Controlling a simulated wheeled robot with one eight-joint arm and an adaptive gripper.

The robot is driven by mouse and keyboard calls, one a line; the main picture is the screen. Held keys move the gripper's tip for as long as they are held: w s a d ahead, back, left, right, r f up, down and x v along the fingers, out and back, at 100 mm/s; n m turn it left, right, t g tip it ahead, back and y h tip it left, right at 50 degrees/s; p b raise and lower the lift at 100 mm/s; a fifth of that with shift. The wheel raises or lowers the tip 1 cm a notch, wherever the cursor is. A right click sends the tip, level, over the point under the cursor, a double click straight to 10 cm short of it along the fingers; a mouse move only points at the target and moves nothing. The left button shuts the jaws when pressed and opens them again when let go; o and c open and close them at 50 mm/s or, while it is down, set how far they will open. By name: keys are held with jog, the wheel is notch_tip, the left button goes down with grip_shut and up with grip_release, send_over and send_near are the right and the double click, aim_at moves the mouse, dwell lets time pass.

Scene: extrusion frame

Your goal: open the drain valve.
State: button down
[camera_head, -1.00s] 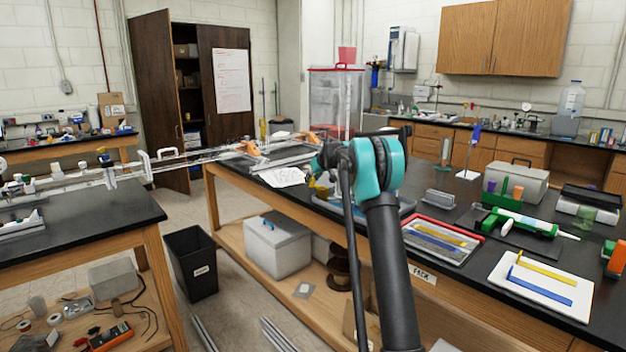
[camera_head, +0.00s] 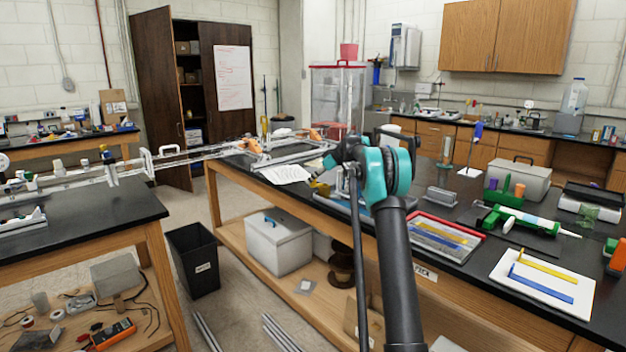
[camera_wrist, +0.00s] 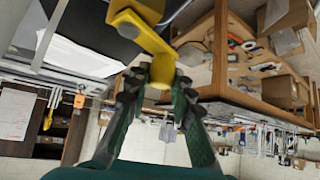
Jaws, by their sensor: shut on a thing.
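A yellow lever-like part (camera_wrist: 150,42), which looks like the drain valve's handle, runs down from the top middle of the wrist view, with a broader rounded end at the top. My gripper (camera_wrist: 160,78) has its dark green fingers shut on its lower end. In the head view a small yellow piece (camera_head: 319,187) shows at the left edge of the central bench, beside my teal arm joint. My arm hides most of my gripper and the valve there. The valve's body and the handle's exact angle cannot be made out.
The central black bench (camera_head: 462,197) carries a red-rimmed tray (camera_head: 472,257), a white board (camera_head: 545,303) and a grey case (camera_head: 519,180). Clear rails (camera_head: 190,157) bridge to the left bench (camera_head: 110,208). A black bin (camera_head: 192,262) stands on the floor between.

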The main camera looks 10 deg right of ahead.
dwell(0.4)
jog(key=c, duration=1.3)
grip_release()
notch_tip(320, 180, up, 10)
jog(key=s+d+f+m+h, duration=0.2)
jog(key=s+f, duration=0.7)
jog(key=s, duration=1.2)
jog(key=s+d+f+m+h, duration=0.2)
jog(key=s+f+m, duration=0.3)
jog(key=s, duration=1.7)
jog(key=s+d+f+m+h, duration=0.2)
jog(key=s+f, duration=1.1)
jog(key=s, duration=0.8)
jog(key=shift+s+f+m+g+h, duration=0.15)
jog(key=shift+f+m+g+h, duration=0.25)
jog(key=shift+m+h, duration=0.6)
